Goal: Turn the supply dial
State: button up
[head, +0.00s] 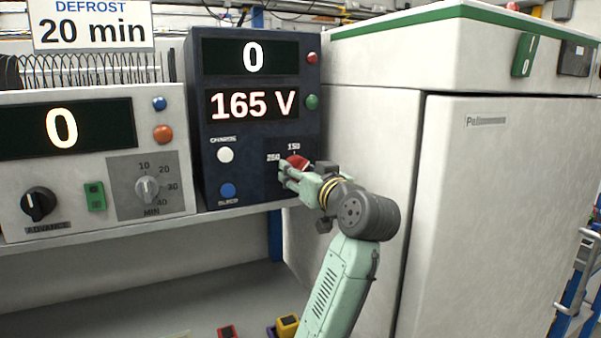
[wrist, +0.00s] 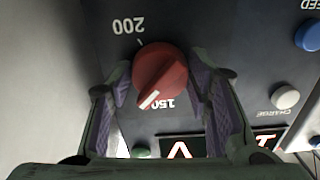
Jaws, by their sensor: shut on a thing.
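The supply dial (head: 298,161) is a red round knob at the lower right of the dark blue supply panel (head: 225,118). In the wrist view the dial (wrist: 160,72) shows whole, with its white pointer line close to the 150 mark. A 200 mark lies on its other side. My gripper (head: 290,172) is at the panel and hides the lower part of the dial in the head view. In the wrist view my gripper's fingers (wrist: 163,85) stand on both sides of the dial, shut on it. The panel's displays read 0 and 165 V.
Charge (head: 225,155) and bleed (head: 228,190) buttons sit left of the dial. A white defrost timer unit (head: 92,110) with its own knobs stands to the left. A large white cabinet (head: 500,200) stands close on the right.

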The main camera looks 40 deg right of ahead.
jog(key=shift+m, duration=1.5)
jog(key=shift+r, duration=0.1)
jog(key=o, duration=1.2)
jog(key=shift+s, duration=0.1)
jog(key=v, duration=1.2)
jog(key=shift+a, duration=0.1)
